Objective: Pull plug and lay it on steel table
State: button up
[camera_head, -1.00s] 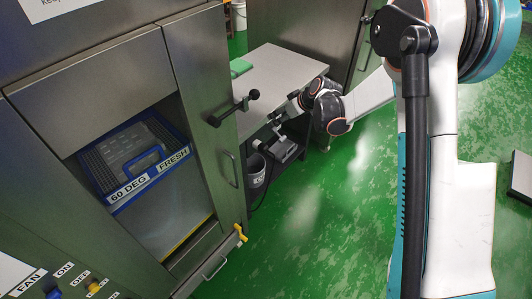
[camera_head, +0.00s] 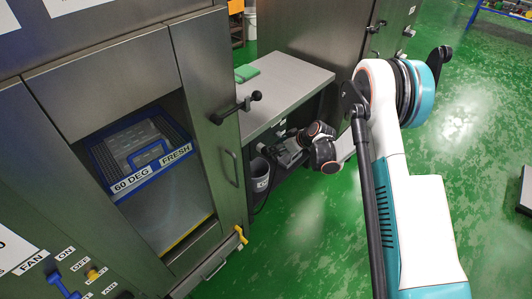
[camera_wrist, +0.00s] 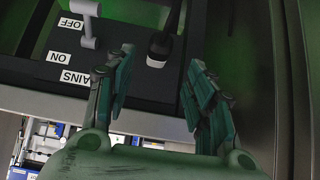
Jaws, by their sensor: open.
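The black plug (camera_wrist: 160,46) sits in a dark panel in the wrist view, its cable running up out of the picture. My gripper (camera_wrist: 159,72) is open and empty, its green fingers on either side below the plug, apart from it as far as I can see. In the head view my arm's end is low by the right side of the steel table (camera_head: 289,76); the fingers cannot be made out there. The table's top is above my wrist.
A grey switch lever (camera_wrist: 88,18) stands left of the plug, by ON and OFF labels. A green cloth (camera_head: 246,73) lies at the table's back left. A bucket (camera_head: 262,176) stands below. The table's middle is clear.

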aim_at(265, 150)
jog(key=shift+b+x, duration=0.55)
jog(key=shift+x, duration=3.95)
grip_shut()
jog(key=shift+d, duration=0.15)
jog(key=shift+s+d, duration=0.9)
jog(key=shift+d, duration=0.2)
jog(key=shift+s+d, duration=0.9)
jog(key=shift+d, duration=0.25)
